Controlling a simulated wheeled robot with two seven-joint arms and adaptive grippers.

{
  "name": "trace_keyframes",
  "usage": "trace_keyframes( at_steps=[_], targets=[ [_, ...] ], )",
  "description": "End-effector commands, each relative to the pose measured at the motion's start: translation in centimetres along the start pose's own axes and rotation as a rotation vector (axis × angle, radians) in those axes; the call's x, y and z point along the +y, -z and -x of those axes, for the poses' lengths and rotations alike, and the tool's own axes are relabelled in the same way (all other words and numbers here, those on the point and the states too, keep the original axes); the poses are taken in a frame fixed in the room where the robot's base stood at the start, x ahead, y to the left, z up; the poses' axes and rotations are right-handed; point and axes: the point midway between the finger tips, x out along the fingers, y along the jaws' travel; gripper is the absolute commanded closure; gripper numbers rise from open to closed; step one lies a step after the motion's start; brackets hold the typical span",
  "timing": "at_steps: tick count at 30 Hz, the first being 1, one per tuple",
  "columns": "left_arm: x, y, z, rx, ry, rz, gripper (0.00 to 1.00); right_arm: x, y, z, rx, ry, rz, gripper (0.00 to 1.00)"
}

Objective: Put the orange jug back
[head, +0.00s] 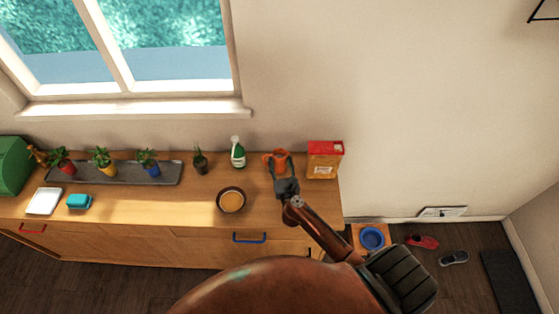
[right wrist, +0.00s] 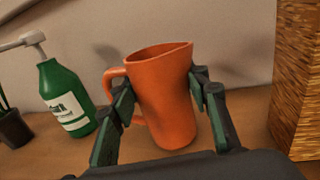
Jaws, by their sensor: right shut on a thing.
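The orange jug (head: 279,155) is at the back of the wooden counter, between a green pump bottle and a red-topped box. My right gripper (head: 284,172) reaches it from the front and is shut on it. In the right wrist view the jug (right wrist: 166,95) is close to upright, with its handle to the left, between the two fingers of my right gripper (right wrist: 165,112). The jug's base is at or very near the counter; I cannot tell whether it touches. My left gripper is not in view.
The green bottle (head: 238,153) stands left of the jug and the box (head: 324,160) stands right, near the counter's right end. A brown bowl (head: 231,200) sits in front, left. Potted plants on a grey tray (head: 120,173) stand further left. The wall is close behind.

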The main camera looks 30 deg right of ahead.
Motion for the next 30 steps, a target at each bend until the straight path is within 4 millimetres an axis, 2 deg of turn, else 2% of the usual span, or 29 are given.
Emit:
trace_keyframes(
  at_steps=[7,8,15,26,30],
  targets=[
    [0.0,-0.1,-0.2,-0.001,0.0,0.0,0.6,0.1,0.1,0.0,-0.002,-0.001,-0.001,0.95],
    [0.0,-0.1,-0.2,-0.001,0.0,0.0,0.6,0.0,0.3,0.0,0.0,0.0,-0.001,0.57],
    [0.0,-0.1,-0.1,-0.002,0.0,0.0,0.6,0.0,0.2,0.0,0.0,0.0,-0.001,0.4],
    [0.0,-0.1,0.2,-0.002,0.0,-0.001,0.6,0.0,-0.2,0.1,0.0,0.0,-0.001,0.4],
    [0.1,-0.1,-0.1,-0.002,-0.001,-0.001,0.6,0.0,0.1,2.1,0.002,0.0,-0.003,0.4]
  ],
)
